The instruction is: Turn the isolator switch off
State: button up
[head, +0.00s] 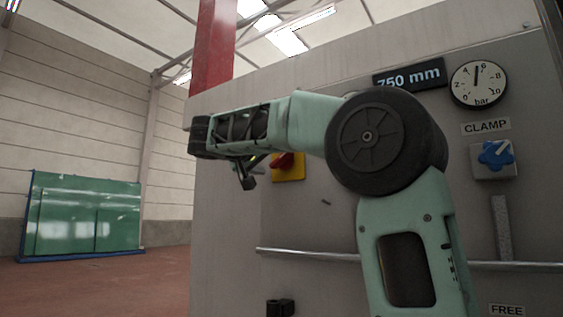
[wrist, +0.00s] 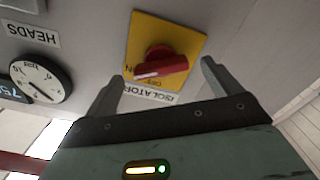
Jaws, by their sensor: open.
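The isolator switch is a red rotary handle on a yellow plate, fixed to the grey machine panel. In the head view the red handle (head: 284,163) is partly hidden behind my arm and gripper. In the wrist view the red handle (wrist: 160,63) sits on the yellow plate (wrist: 185,40), with a label reading ISOLATOR beside it. The view is upside down, and the handle lies at a slight slant. My gripper (wrist: 163,72) is open, its two fingers on either side of the handle and apart from it. It also shows in the head view (head: 248,180).
A horizontal rail (head: 300,253) runs below the switch.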

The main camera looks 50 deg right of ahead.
aim_at(279, 159)
jog(key=shift+w+d, duration=0.2)
jog(key=shift+d, duration=2)
jog(key=c, duration=1)
jog(key=shift+o, duration=0.2)
jog(key=shift+n, duration=0.4)
jog(key=n, duration=0.5)
jog(key=shift+r+n+p, duration=0.1)
jog(key=shift+n+p, duration=0.2)
jog(key=shift+p, duration=0.05)
jog(key=n+p, duration=0.2)
jog(key=n, duration=0.3)
jog(key=shift+s+n, duration=0.1)
jog(key=shift+n, duration=0.2)
